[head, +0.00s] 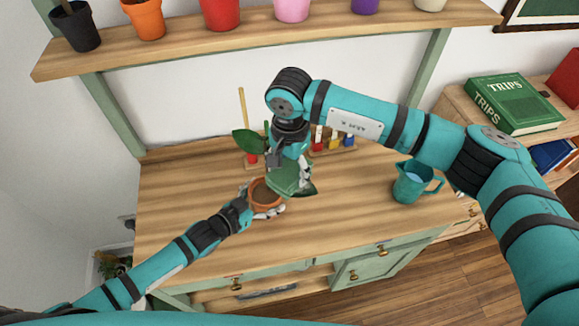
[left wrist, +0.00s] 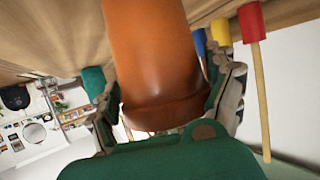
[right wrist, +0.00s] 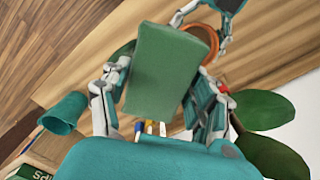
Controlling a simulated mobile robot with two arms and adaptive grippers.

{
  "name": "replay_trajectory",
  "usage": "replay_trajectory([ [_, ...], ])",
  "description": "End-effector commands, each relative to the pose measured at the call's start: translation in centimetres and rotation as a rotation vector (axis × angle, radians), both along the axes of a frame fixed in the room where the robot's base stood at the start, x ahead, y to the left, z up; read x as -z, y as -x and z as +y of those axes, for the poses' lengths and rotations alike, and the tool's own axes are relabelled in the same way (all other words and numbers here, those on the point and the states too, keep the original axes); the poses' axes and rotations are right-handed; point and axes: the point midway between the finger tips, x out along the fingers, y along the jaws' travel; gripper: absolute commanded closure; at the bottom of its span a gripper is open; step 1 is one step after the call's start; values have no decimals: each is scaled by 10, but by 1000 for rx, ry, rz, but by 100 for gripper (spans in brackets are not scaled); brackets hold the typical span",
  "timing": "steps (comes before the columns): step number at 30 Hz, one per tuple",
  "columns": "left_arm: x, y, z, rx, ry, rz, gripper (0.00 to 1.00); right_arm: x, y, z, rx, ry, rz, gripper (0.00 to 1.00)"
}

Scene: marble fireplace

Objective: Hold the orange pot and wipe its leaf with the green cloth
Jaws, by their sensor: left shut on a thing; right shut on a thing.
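The orange pot (head: 268,190) holds dark soil and a plant with broad green leaves (head: 250,142) on the wooden tabletop. My left gripper (head: 262,203) is shut around the pot; in the left wrist view the pot (left wrist: 152,55) sits between both fingers. My right gripper (head: 291,167) is shut on the folded green cloth (head: 288,181), above and just right of the pot. The cloth (right wrist: 163,72) covers part of a leaf whose tip (head: 306,190) shows at its right edge. Contact between cloth and leaf is hidden. More leaves (right wrist: 262,109) show in the right wrist view.
A rack with coloured tools (head: 335,143) stands behind the plant. A teal jug (head: 411,184) stands on the right of the table. A shelf (head: 200,46) of coloured pots hangs above. Books (head: 513,103) lie at right. The table's left side is clear.

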Motion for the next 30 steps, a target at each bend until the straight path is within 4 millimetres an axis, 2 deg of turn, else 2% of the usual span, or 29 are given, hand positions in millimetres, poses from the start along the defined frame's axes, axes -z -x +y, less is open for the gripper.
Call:
replay_trajectory([
  [30, 0, 0, 0, 0, -1, 0, 43, 12, 0, 0, 0, 0, 0, 65],
])
